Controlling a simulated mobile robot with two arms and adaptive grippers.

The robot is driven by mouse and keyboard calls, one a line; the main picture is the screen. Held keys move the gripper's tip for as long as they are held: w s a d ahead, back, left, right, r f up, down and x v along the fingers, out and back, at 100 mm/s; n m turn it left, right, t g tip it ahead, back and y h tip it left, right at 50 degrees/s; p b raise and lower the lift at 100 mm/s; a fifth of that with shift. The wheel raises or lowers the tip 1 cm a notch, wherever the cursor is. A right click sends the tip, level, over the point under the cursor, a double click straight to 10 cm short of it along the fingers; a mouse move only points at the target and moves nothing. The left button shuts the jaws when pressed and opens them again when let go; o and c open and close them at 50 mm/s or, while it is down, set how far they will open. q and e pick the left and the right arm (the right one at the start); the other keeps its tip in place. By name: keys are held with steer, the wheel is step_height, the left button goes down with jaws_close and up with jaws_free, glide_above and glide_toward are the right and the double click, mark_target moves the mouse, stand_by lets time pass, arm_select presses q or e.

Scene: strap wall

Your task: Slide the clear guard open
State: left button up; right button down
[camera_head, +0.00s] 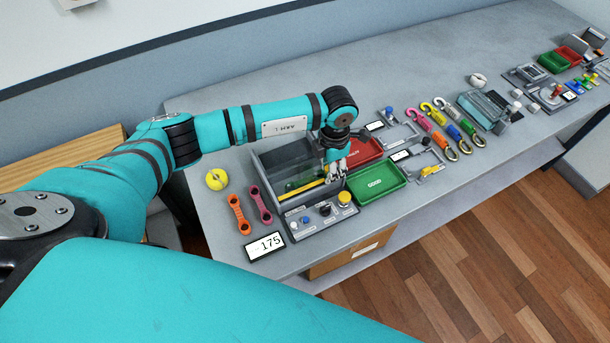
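The grey test station (283,159) stands on the bench in front of me, an open-topped box with a control panel at its front. The clear guard seems to be the see-through panel with a yellow edge strip (303,189) low at the station's front; its outline is hard to make out. My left gripper (336,173) points down at the right end of the yellow strip, close to or touching it. The gripper is small here and the gap between its fingers is unclear. My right gripper is not in view.
A green tray (378,182) and a red tray (365,151) lie just right of my gripper. The control panel (318,217) has knobs and a yellow button.

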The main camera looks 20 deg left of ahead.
arm_select(q)
steer(key=shift+w+a+f+b, duration=0.1)
steer(key=shift+w+a+b, duration=0.75)
steer(key=shift+a, duration=0.3)
steer(key=shift+w+a+f+b, duration=0.1)
steer(key=shift+w+a+b, duration=0.7)
steer(key=shift+a, duration=0.3)
steer(key=shift+w+a+b, duration=0.8)
steer(key=shift+a+b, duration=0.05)
steer(key=shift+a, duration=0.3)
steer(key=shift+r, duration=0.1)
steer(key=o, duration=0.6)
steer(key=shift+w, duration=0.1)
steer(key=shift+c, duration=0.2)
steer(key=shift+a, duration=0.1)
